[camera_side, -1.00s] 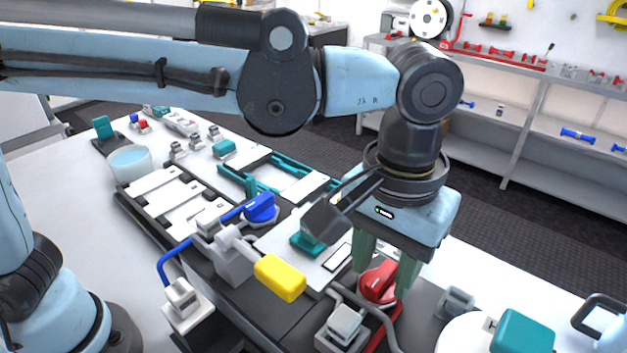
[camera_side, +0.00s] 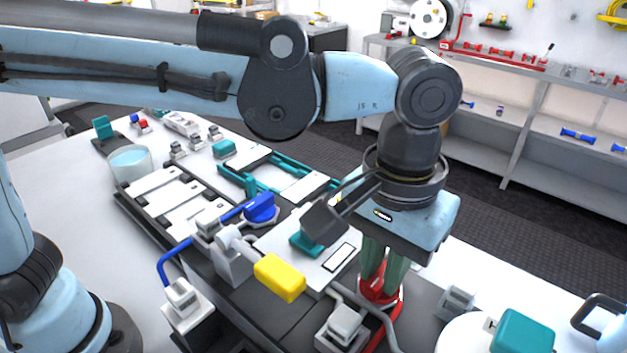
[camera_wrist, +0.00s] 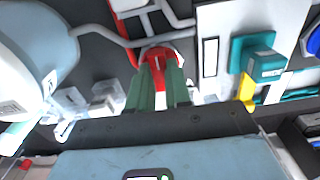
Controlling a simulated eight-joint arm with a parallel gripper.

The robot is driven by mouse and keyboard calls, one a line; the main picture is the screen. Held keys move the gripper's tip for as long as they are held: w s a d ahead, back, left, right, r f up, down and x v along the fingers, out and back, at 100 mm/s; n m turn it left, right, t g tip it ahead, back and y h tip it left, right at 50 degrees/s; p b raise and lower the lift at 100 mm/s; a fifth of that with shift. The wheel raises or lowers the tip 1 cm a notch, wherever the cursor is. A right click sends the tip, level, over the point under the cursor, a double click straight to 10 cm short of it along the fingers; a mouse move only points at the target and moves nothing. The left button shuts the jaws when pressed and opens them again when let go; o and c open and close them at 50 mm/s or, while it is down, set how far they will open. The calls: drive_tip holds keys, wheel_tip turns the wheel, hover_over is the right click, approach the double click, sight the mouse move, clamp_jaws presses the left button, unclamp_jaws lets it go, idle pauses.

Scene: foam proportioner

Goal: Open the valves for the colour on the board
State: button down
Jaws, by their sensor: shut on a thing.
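My gripper (camera_side: 382,272) points down over the red valve (camera_side: 381,299) at the near right of the manifold. Its green fingers are shut on the red valve's handle and hide part of it. In the wrist view the red valve (camera_wrist: 159,54) shows between and behind the fingertips (camera_wrist: 161,84). The blue valve (camera_side: 260,207) and the yellow valve handle (camera_side: 281,278) stand apart to the left, with nothing touching them. I cannot make out a colour shown on a board.
A white panel with a teal block (camera_side: 304,243) lies left of my gripper. A teal-topped round container (camera_side: 522,333) and a grey clamp (camera_side: 458,301) stand to the right. A glass beaker (camera_side: 130,163) is at the far left. Pipes run close beside the red valve.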

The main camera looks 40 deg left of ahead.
sight(382, 274)
drive_tip(key=m, duration=0.8)
drive_tip(key=shift+m, duration=0.3)
drive_tip(key=m, duration=0.4)
drive_tip(key=shift+m, duration=0.3)
drive_tip(key=m, duration=0.4)
drive_tip(key=shift+m, duration=0.3)
drive_tip(key=c, duration=1.1)
unclamp_jaws()
drive_tip(key=shift+o, duration=0.2)
wheel_tip(382, 274, up, 12)
